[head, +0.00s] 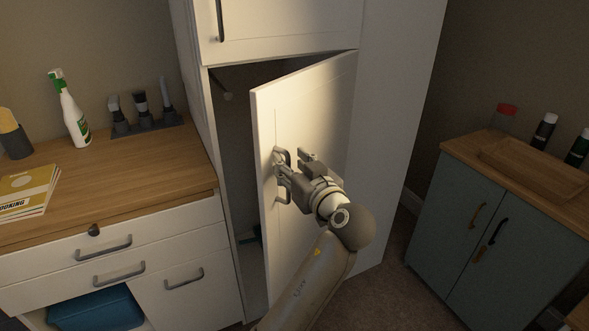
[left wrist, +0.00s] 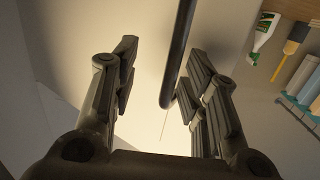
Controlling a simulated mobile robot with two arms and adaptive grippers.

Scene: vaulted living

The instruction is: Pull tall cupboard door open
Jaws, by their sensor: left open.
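The tall cupboard (head: 395,120) is white, and its lower door (head: 315,100) stands partly open. The door's free left edge is swung out from the frame and a dark interior (head: 232,130) shows behind it. My left gripper (head: 288,163) is at the door's dark bar handle, near the free edge. In the left wrist view the open fingers (left wrist: 160,78) lie on either side of the handle (left wrist: 177,55), with visible gaps. The handle's end shows between them. My right gripper is not in view.
A wooden-topped drawer unit (head: 130,182) with a spray bottle (head: 72,115) and booklets (head: 27,192) stands at left. A blue-grey cabinet (head: 450,225) stands at right. An upper cupboard door (head: 285,28) is shut. Carpeted floor shows between the cupboard and cabinet.

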